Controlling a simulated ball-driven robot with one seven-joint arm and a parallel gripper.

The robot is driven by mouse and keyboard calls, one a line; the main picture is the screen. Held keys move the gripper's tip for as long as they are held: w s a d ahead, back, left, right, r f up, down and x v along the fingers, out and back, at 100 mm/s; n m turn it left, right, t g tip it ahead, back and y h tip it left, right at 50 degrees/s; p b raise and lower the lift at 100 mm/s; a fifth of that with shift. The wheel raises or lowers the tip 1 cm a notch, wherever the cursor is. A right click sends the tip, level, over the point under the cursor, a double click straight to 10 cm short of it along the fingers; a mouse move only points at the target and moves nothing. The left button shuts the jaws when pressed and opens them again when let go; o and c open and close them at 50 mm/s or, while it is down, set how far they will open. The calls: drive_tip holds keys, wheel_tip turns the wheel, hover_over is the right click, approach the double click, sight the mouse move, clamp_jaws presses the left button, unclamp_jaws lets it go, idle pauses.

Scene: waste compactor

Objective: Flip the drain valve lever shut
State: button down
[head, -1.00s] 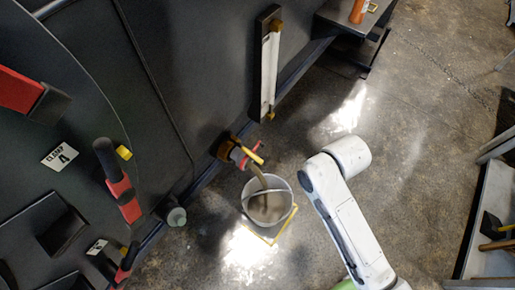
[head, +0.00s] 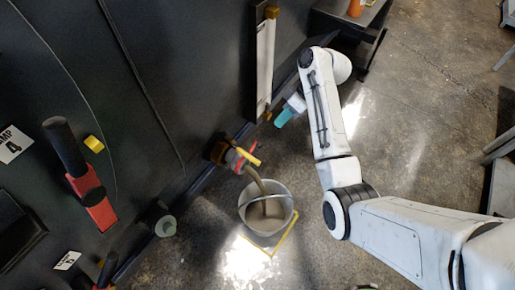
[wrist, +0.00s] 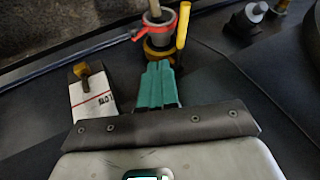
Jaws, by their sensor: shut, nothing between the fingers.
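The drain valve sticks out low on the dark machine wall, with a brass-coloured body (head: 218,150), a red ring and a yellow lever (head: 248,156). Brown liquid runs from its mouth into a grey bucket (head: 246,228) on the floor. In the wrist view the yellow lever (wrist: 183,25) stands to the right of the red ring (wrist: 152,22). My gripper (head: 281,119), with teal fingers, is shut and empty, above and to the right of the valve in the head view. In the wrist view my gripper (wrist: 158,75) points at the valve, apart from the lever.
A white sight gauge (head: 265,65) with brass ends is on the wall beside my gripper; it also shows in the wrist view (wrist: 88,95). A red clamp handle (head: 92,197) juts from the wall at left.

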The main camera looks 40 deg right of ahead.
idle(0.3)
approach(240, 150)
drive_tip(key=d+f, duration=0.4)
drive_tip(key=f, duration=0.1)
drive_tip(key=shift+s+a+f+p, duration=0.1)
drive_tip(key=shift+s+a+f, duration=0.15)
drive_tip(key=shift+a, duration=0.45)
drive_tip(key=shift+s+a+f+p, duration=0.1)
drive_tip(key=shift+s+a+f, duration=0.15)
drive_tip(key=shift+a, duration=0.5)
drive_tip(key=shift+s+a+f+p, duration=0.1)
drive_tip(key=shift+s+a+f, duration=0.15)
drive_tip(key=shift+a, duration=0.45)
drive_tip(key=shift+a+r, duration=0.1)
